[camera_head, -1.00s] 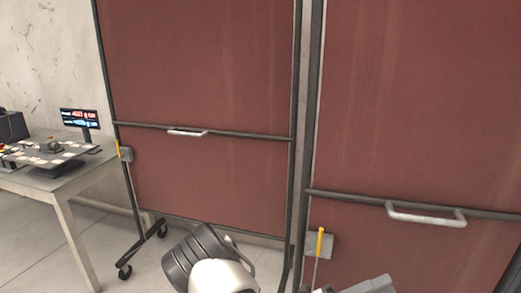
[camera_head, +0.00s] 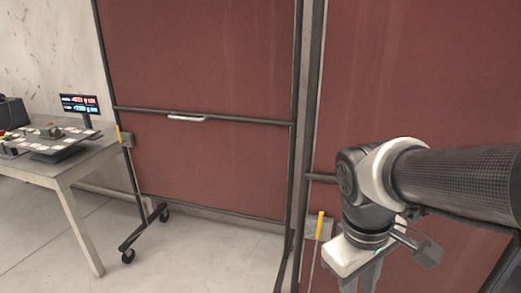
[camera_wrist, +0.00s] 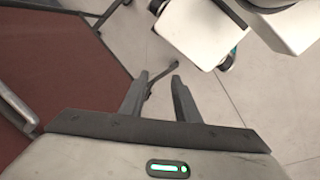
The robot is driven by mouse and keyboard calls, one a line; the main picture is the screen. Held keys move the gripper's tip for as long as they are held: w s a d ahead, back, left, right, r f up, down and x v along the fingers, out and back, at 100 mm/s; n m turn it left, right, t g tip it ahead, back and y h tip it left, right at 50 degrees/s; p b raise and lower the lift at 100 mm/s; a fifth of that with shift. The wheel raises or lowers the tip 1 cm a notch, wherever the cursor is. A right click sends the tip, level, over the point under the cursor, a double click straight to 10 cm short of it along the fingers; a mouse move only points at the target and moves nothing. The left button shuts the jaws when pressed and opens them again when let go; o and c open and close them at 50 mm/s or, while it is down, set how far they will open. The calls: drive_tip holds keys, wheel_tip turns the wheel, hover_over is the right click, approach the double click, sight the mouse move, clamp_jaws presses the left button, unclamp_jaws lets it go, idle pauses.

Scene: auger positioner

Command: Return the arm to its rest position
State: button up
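My gripper (camera_head: 360,284) is at the lower right of the head view, pointing down, in front of the right red panel. Its fingertips are cut off by the bottom edge there. My dark arm enters the head view from the right edge and bends down at the wrist.
Two red panels, left (camera_head: 200,60) and right (camera_head: 420,80), stand in dark frames. The left has a handle (camera_head: 187,118); another handle (camera_wrist: 14,105) shows in the wrist view. A table (camera_head: 62,170) with a display (camera_head: 79,103) stands left. Floor (camera_head: 205,250) before the left panel is clear.

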drive_tip(key=a+r+m+t+y+p, duration=0.1)
drive_tip(key=a+r+m+t+p, duration=0.2)
drive_tip(key=r+p, duration=1.6)
wheel_tip(320, 180, up, 7)
drive_tip(key=m+t, duration=0.1)
drive_tip(key=m, duration=0.1)
drive_tip(key=shift+s+r+m+t+y, duration=0.2)
drive_tip(key=shift+s+m+t+y, duration=0.1)
drive_tip(key=shift+t, duration=0.1)
